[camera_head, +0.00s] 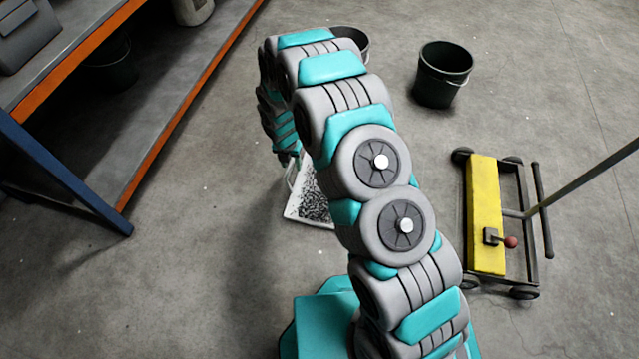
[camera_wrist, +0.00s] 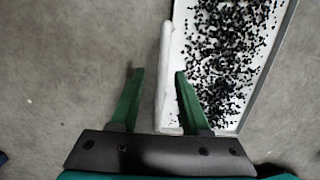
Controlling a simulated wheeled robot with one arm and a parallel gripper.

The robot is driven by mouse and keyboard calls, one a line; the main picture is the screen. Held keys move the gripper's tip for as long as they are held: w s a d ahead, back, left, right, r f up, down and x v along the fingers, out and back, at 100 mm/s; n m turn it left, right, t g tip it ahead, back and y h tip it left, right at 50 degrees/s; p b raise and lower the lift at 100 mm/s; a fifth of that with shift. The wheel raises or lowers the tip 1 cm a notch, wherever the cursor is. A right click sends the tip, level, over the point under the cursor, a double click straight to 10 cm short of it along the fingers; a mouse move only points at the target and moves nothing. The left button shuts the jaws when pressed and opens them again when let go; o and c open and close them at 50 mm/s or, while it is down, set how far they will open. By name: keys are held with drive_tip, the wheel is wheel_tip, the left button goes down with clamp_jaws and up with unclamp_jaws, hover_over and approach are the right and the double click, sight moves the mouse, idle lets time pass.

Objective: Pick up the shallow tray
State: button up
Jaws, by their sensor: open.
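The shallow tray (camera_head: 291,211) is white, holds many small dark pieces and sits on the concrete floor, partly hidden behind my arm in the head view. In the wrist view the tray (camera_wrist: 179,45) fills the upper right, its far end cut off by the frame. A pale raised bar (camera_wrist: 164,75) runs along its left side. My gripper (camera_wrist: 160,72) is open, with its two green fingers to either side of this bar in the picture. I cannot tell how high the fingertips are above it. In the head view my gripper is mostly hidden by the arm.
A yellow cart (camera_head: 486,215) with a long handle stands on the right. A dark bucket (camera_head: 443,75) stands behind it, and another bucket (camera_head: 353,42) is partly behind my arm. A shelf rack (camera_head: 150,75) with orange edges is at left. Floor left of the tray is clear.

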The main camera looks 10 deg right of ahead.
drive_tip(key=f, duration=0.3)
drive_tip(key=shift+w+d+f, duration=0.1)
drive_tip(key=shift+w+f, duration=0.1)
drive_tip(key=shift+w, duration=0.1)
drive_tip(key=shift+c, duration=0.3)
clamp_jaws()
drive_tip(key=shift+r, duration=0.1)
idle(0.7)
